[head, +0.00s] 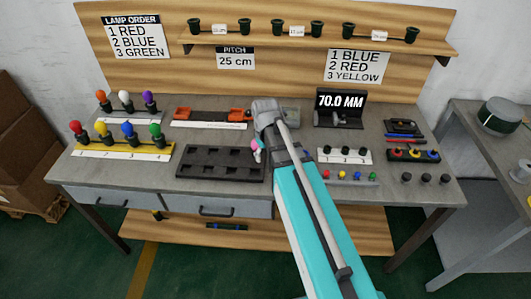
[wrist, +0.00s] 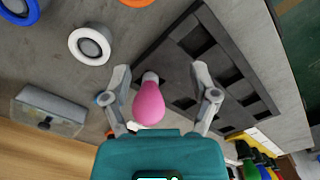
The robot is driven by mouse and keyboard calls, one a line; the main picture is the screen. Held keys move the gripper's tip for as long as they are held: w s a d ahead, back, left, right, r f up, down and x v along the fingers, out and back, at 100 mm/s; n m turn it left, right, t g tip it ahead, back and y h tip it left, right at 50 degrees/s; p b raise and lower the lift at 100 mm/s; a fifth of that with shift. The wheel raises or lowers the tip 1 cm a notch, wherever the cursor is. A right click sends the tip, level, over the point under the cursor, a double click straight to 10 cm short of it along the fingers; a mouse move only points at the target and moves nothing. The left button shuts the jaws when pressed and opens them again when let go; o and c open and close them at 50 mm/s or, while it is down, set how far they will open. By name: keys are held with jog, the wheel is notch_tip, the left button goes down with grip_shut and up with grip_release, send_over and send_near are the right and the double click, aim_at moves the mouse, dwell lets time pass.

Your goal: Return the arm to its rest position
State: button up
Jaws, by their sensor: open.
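My gripper (wrist: 160,72) is open in the wrist view, its two grey fingers spread apart. A pink bulb-shaped piece (wrist: 148,104) with a small grey end shows between the fingers, with a gap to the right finger; I cannot tell whether it touches the left one. In the head view the pink piece (head: 255,145) is by the right end of the dark compartment tray (head: 187,176). What supports the pink piece is not clear.
The workbench (head: 95,182) holds coloured bulbs on a yellow-edged rack (head: 120,154) at left and a 70.0 MM display (head: 341,102) at right. Small parts and holders stand right of my arm. A shelf (head: 270,40) rises behind. A side table (head: 480,130) stands at right.

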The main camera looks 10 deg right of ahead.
jog(key=s+r+m+p, duration=0.5)
jog(key=s+r+p, duration=0.1)
jog(key=s, duration=0.3)
jog(key=shift+r+m, duration=0.2)
jog(key=shift+m, duration=0.1)
jog(key=shift+s, duration=0.1)
dwell(1.1)
